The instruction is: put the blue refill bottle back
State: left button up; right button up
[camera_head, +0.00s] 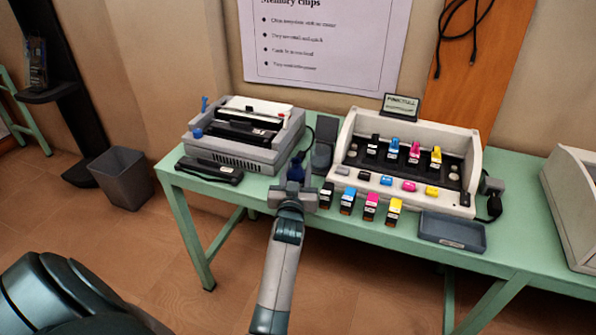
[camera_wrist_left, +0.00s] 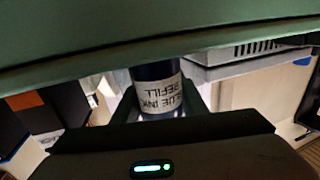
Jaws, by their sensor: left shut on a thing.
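The blue refill bottle (camera_head: 296,171) is dark blue and stands between the fingers of my left gripper (camera_head: 292,194), at the front edge of the green table. In the left wrist view the bottle (camera_wrist_left: 158,88) shows a white label with "BLUE INK REFILL" upside down. The fingers of my left gripper (camera_wrist_left: 160,104) are on both sides of it, shut on it. I cannot tell whether its base touches the table. My right gripper is not in view.
A grey printer (camera_head: 245,135) stands left on the table (camera_head: 520,225), with a black cartridge (camera_head: 209,170) before it. A dark grey stand (camera_head: 324,143) is behind the bottle.

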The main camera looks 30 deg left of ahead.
pick_arm(q)
jog(key=shift+f, duration=0.1)
jog(key=o, duration=0.9)
jog(key=shift+c, duration=0.2)
jog(key=shift+o, duration=1.2)
jog(key=shift+r, duration=0.2)
